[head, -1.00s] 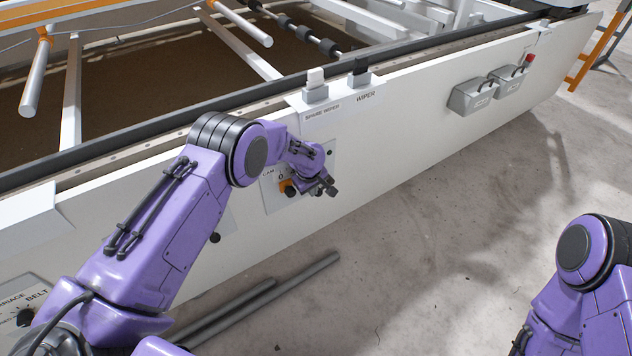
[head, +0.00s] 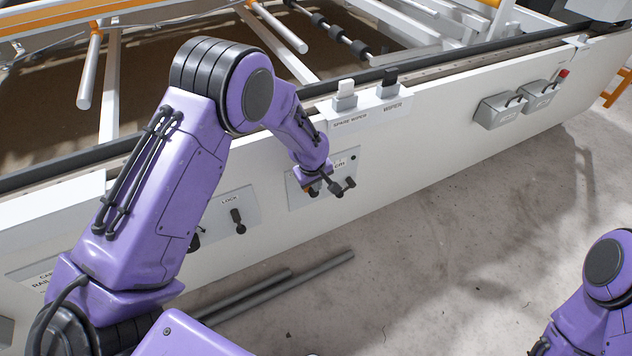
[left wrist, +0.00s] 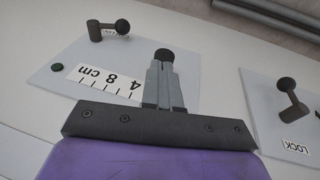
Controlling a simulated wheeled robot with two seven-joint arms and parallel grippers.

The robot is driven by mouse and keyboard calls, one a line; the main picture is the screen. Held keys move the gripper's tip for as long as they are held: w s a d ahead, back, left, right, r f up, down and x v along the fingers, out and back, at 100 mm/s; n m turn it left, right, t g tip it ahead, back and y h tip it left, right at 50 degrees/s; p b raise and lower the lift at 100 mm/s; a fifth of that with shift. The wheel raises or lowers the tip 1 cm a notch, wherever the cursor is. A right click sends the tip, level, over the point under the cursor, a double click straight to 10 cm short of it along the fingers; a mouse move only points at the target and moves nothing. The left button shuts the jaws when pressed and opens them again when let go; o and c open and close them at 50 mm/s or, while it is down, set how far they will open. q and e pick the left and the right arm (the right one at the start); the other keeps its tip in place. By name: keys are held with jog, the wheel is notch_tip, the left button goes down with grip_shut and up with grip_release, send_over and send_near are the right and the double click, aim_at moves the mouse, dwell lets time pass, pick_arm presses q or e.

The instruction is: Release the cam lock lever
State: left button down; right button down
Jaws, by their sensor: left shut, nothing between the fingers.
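A lever with a black ball end (head: 237,217) stands on a grey plate marked LOCK on the white side panel; it also shows at the right of the left wrist view (left wrist: 287,86). No other word of its label is readable. My left gripper (head: 330,185) is to the right of it, in front of the neighbouring plate. In the left wrist view the fingers (left wrist: 165,80) are pressed together, empty. A black ball knob (left wrist: 164,54) shows just beyond their tips; I cannot tell whether they touch it. My right gripper is out of view.
A white bracket (head: 360,112) with wiper labels sits above. Grey boxes (head: 497,110) hang farther right. Dark bars (head: 290,285) lie on the floor.

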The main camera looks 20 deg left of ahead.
pick_arm(q)
jog(key=s+f+m, duration=0.2)
jog(key=s+f, duration=1.1)
jog(key=s, duration=0.4)
jog(key=s+a+m+y, duration=0.1)
jog(key=s+a, duration=0.1)
jog(key=s, duration=0.7)
jog(key=s+a+r+y, duration=0.1)
jog(key=s+a+y, duration=0.1)
jog(key=s, duration=0.8)
jog(key=shift+s+a+r+m, duration=0.2)
jog(key=shift+a+m, duration=0.2)
jog(key=shift+a, duration=0.15)
jog(key=shift+f, duration=0.1)
